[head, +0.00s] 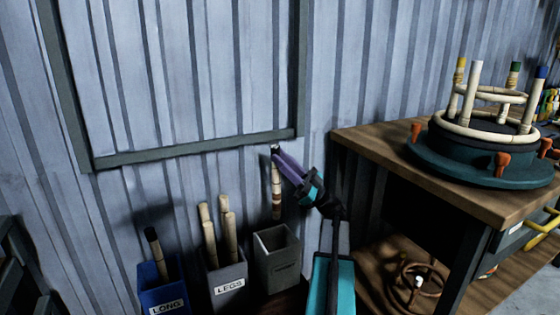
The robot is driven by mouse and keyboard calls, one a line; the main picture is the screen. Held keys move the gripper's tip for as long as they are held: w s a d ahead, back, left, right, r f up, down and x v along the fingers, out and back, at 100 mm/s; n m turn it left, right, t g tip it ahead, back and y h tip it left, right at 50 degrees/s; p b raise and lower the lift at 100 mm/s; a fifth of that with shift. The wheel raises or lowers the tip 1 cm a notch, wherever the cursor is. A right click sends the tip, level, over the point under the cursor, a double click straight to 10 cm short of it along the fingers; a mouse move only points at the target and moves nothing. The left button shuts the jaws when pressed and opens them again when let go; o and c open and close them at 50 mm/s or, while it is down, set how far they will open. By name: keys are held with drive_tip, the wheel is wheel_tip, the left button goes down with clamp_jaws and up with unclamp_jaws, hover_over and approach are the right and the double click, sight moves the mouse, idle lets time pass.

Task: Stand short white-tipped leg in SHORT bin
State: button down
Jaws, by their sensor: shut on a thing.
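My gripper (278,154) is shut on a short rattan leg (276,192) near its top. The leg hangs close to upright, with reddish-brown bands lower down. Its bottom end shows just above or behind the opening of a dark grey-green bin (277,268); I cannot tell its exact depth. The colour of the leg's tip is hard to make out at the jaws.
A grey LEGS bin (228,272) with several rattan pieces and a blue LONG bin (158,275) with a dark-tipped piece stand left. At right, a wooden bench (385,150) bears an upturned stool frame (485,128) on a teal turntable (450,163). A corrugated wall stands behind.

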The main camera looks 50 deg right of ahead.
drive_tip(key=shift+f, duration=0.15)
wheel_tip(320, 180, down, 19)
drive_tip(key=b, duration=1)
drive_tip(key=shift+r, duration=0.2)
idle(1.8)
drive_tip(key=c, duration=1.5)
unclamp_jaws()
drive_tip(key=shift+o, duration=0.2)
drive_tip(key=shift+s+f, duration=0.1)
